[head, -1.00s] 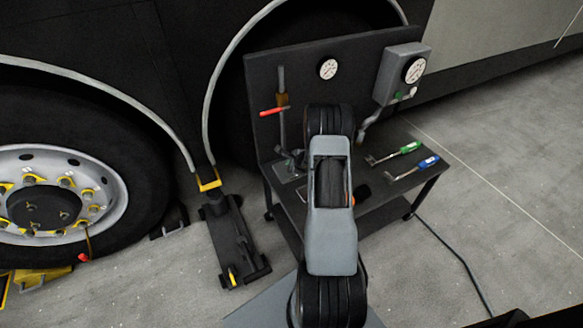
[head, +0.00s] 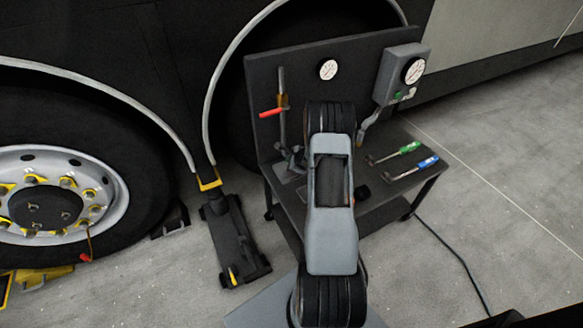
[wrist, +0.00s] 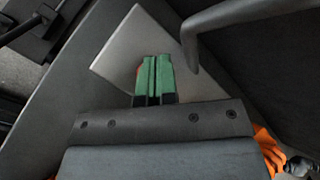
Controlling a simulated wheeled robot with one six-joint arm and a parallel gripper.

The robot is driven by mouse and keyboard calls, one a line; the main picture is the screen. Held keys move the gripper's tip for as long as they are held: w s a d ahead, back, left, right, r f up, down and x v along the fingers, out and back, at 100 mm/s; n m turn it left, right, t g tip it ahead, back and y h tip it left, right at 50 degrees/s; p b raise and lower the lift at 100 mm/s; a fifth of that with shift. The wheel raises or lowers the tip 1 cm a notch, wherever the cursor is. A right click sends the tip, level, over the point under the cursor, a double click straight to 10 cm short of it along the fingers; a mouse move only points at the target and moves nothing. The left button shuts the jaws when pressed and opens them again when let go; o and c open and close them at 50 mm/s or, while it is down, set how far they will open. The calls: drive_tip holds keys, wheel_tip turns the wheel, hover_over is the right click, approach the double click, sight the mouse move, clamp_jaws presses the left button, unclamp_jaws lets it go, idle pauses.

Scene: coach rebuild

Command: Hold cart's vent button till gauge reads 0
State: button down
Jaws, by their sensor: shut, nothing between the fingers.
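The dark cart (head: 290,62) has an upright backboard and stands beside the coach. A round white gauge (head: 328,69) is on the backboard. A grey box (head: 392,80) at the board's right end carries a second gauge (head: 414,70); both readings are too small to tell. A small green part (head: 397,96) shows low on the box; I cannot tell whether it is the vent button. My gripper (wrist: 154,78) is shut and empty, its green fingers before a pale grey plate (wrist: 118,62) in the wrist view. My arm hides it in the head view. Contact cannot be told.
A green-handled tool (head: 403,150) and a blue-handled tool (head: 420,166) lie on the cart's right side. A red-handled lever (head: 271,112) is at left. A bent pipe (wrist: 190,45) passes close to my fingers. A floor jack (head: 234,240) stands left; floor at right is mostly clear.

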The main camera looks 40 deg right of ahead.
drive_tip(key=shift+r, duration=0.15)
drive_tip(key=shift+r+p, duration=1.4)
drive_tip(key=shift+r, duration=1)
